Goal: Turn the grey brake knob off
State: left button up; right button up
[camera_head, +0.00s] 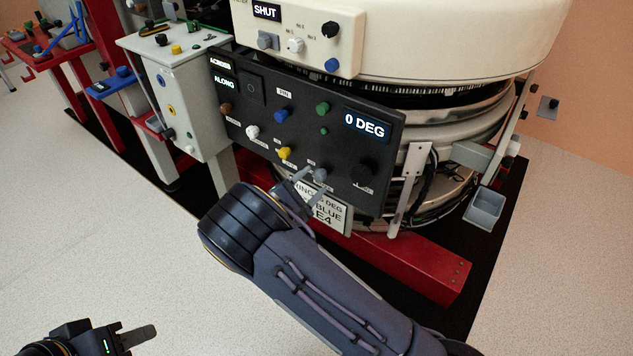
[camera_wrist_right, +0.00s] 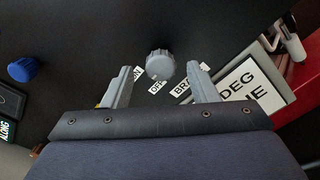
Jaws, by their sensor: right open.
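The grey brake knob (camera_head: 320,174) sits low on the black control panel (camera_head: 300,110). In the right wrist view the knob (camera_wrist_right: 160,64) is ribbed and stands just beyond and between my fingertips, with a gap on each side. Labels beside it read "OFF" and "BRA…", the latter partly hidden by a finger; which way the knob points is unclear. My right gripper (camera_head: 311,182) is open and empty, its two grey fingers pointing at the panel around the knob. My left gripper (camera_head: 135,336) is at the bottom left, far from the panel; its finger spacing is unclear.
Blue (camera_head: 282,115), white (camera_head: 252,131), yellow (camera_head: 285,153) and green (camera_head: 322,108) knobs share the panel, with a "0 DEG" display (camera_head: 367,126). A white sign (camera_head: 335,212) hangs just below. A red base beam (camera_head: 420,265) lies under it. Floor at left is clear.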

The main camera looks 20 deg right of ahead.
jog(key=shift+x, duration=1.25)
jog(key=c, duration=1)
jog(key=shift+o, duration=0.2)
